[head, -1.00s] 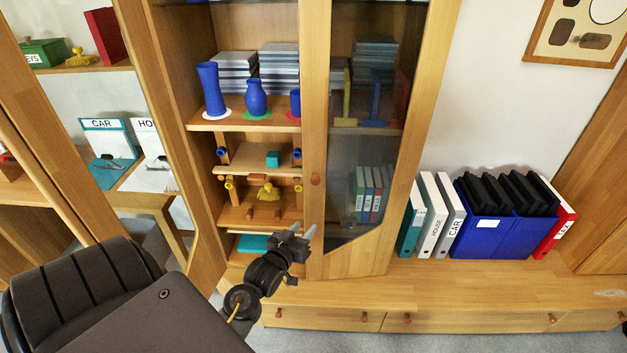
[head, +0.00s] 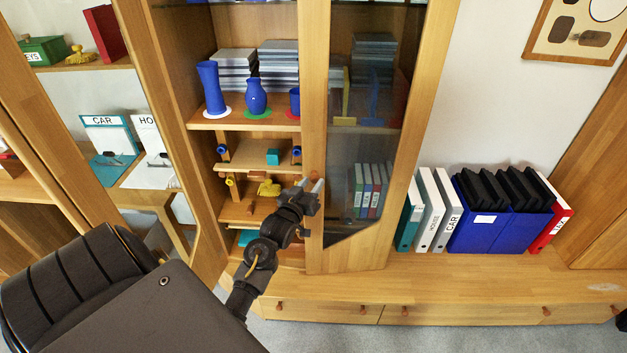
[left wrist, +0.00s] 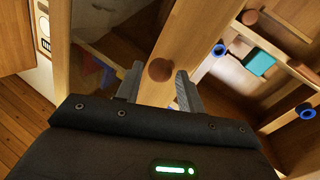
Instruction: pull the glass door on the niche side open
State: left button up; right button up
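The glass door (head: 350,215) has a wooden frame and a dark pane, and stands shut over the right half of the cabinet. Its round wooden knob (head: 315,176) is on the left stile, partly behind my fingers. My left gripper (head: 312,184) is at this knob. In the left wrist view the knob (left wrist: 160,70) lies between the fingers of my left gripper (left wrist: 159,76), with a visible gap on each side. The fingers are open and not closed on it. My right gripper is not seen.
Left of the door, open shelves hold blue vases (head: 256,97), stacked grey items and a teal block (head: 273,157). Binders (head: 432,210) and a blue box (head: 487,230) stand on the ledge (head: 400,282) right of the door. Another wooden-framed door stands open at left.

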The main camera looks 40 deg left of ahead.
pick_arm(q)
jog(key=shift+x, duration=0.8)
jog(key=shift+c, duration=0.5)
grip_shut()
jog(key=shift+d, duration=0.15)
